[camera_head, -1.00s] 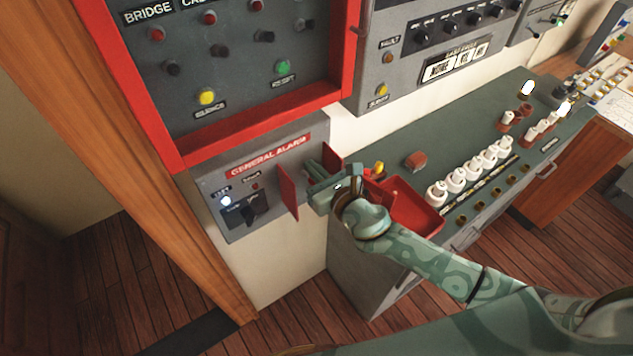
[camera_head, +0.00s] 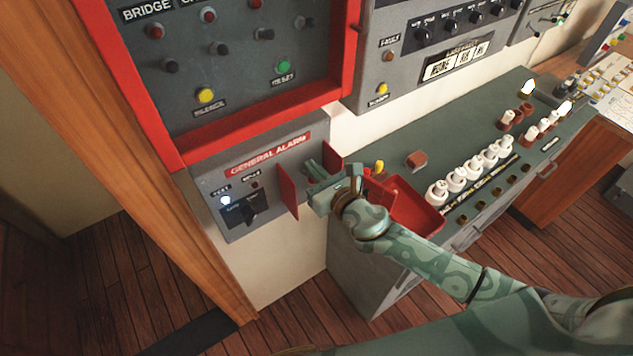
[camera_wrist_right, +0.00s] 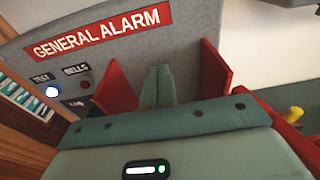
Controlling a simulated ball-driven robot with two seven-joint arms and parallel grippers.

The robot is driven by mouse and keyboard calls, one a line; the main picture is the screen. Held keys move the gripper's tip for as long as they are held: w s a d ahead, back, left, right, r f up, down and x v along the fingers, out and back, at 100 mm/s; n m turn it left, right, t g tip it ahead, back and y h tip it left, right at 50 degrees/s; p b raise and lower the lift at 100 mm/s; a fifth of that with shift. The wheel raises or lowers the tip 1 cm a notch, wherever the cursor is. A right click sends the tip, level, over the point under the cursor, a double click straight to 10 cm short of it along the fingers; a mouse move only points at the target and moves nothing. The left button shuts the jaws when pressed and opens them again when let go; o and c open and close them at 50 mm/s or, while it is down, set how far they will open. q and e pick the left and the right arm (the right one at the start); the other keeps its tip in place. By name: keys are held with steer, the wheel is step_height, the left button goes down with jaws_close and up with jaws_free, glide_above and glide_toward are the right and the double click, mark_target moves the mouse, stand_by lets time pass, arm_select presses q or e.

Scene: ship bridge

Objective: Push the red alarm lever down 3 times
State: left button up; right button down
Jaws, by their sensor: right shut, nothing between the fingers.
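The grey general alarm box (camera_head: 222,175) is on the wall under the red-framed panel; its red label shows in the right wrist view (camera_wrist_right: 98,32). Two red side plates stick out from it, the left one (camera_head: 288,192) and the right one (camera_head: 332,158); they also show in the wrist view, left (camera_wrist_right: 115,90) and right (camera_wrist_right: 215,70). My right gripper (camera_head: 313,168) is shut and empty, its fingertips between these plates. In the wrist view the closed fingers (camera_wrist_right: 157,80) point at the box face. The red alarm lever cannot be made out; my gripper may hide it. My left gripper is not in view.
A black switch (camera_head: 248,212) and a lit white lamp (camera_head: 225,200) are on the box's left. A red tray (camera_head: 415,212) and a green console (camera_head: 400,150) with white knobs stand to the right. The wooden post (camera_head: 150,170) is at left.

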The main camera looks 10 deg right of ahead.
steer(key=shift+f+b, duration=1.75)
steer(key=shift+f, duration=0.45)
steer(key=shift+s, duration=0.1)
steer(key=shift+r+p, duration=2.3)
steer(key=shift+r, duration=0.1)
steer(key=f+v, duration=0.1)
steer(key=v, duration=0.7)
steer(key=shift+s+d+r+p, duration=0.2)
steer(key=shift+s+r+p, duration=0.1)
steer(key=shift+s+r, duration=0.15)
